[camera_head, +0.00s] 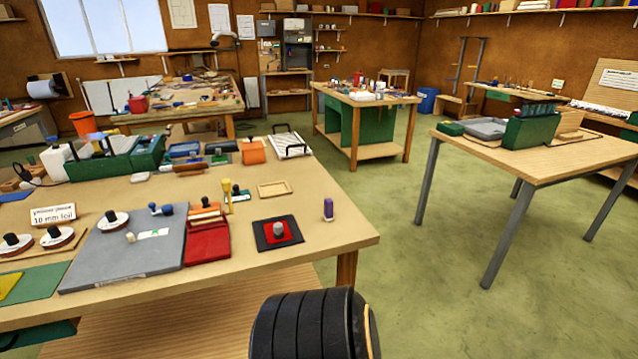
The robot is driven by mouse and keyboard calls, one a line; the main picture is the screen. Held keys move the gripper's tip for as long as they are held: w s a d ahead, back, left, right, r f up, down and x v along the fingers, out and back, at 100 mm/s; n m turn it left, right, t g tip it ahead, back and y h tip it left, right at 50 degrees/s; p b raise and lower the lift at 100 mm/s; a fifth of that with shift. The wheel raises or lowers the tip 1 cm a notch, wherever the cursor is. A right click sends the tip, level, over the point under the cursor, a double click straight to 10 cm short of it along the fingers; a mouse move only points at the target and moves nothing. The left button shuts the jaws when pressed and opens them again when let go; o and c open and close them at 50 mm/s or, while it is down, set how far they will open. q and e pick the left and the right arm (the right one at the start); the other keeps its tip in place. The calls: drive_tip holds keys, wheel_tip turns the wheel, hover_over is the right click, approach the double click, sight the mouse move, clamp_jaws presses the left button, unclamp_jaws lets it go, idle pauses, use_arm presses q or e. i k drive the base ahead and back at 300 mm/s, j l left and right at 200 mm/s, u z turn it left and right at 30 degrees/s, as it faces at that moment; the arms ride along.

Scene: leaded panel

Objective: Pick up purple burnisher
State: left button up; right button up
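The purple burnisher (328,209) stands upright near the right end of the wooden workbench (345,239), a little in from its edge. It is small, with a purple body and a paler top. Nothing touches it. Neither of my grippers shows in the head view.
Left of the burnisher lies a black and red square pad (262,235) with a grey knob on it. Farther left are a red tray (207,243) and a grey board (128,247). Bench top around the burnisher is clear. A second table (566,165) stands right.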

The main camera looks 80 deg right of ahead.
sight(328, 215)
drive_tip(key=z, duration=2.8)
